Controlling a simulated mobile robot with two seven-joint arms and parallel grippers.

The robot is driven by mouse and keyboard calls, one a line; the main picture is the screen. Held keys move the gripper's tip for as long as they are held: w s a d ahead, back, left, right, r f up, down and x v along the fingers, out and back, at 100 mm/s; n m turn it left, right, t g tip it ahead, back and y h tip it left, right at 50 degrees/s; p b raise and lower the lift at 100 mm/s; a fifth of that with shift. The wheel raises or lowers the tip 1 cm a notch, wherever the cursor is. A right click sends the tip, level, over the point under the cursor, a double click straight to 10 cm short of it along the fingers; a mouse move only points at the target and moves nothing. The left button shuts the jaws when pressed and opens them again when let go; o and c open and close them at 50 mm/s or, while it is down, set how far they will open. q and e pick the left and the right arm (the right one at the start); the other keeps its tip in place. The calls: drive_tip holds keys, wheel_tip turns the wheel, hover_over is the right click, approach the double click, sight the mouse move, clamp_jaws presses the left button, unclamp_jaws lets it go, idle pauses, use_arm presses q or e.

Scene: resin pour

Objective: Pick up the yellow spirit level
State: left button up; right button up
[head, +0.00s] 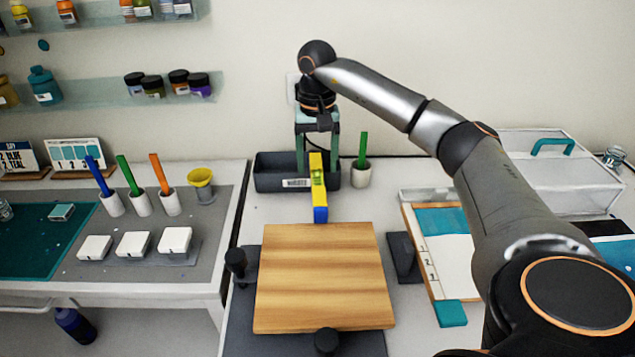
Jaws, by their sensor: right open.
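The yellow spirit level (318,186) has a green vial and a blue near end. It lies lengthwise, pointing toward me, behind the wooden board (322,275). Its far part overlaps the dark grey bin (267,182) in the head view; I cannot tell whether it rests on the bin. My right gripper (318,170) is open and points down, one finger on each side of the level's far part in the picture. I cannot tell whether the fingers touch it. My left gripper is not in view.
Dark clamps hold the board's edges. A clipboard-like panel (445,255) and a white box (560,180) are to the right. A side table (217,225) with cups stands left.

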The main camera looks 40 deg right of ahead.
sight(317, 176)
wheel_tip(317, 176, down, 4)
drive_tip(key=shift+s+f, duration=0.1)
clamp_jaws()
idle(0.6)
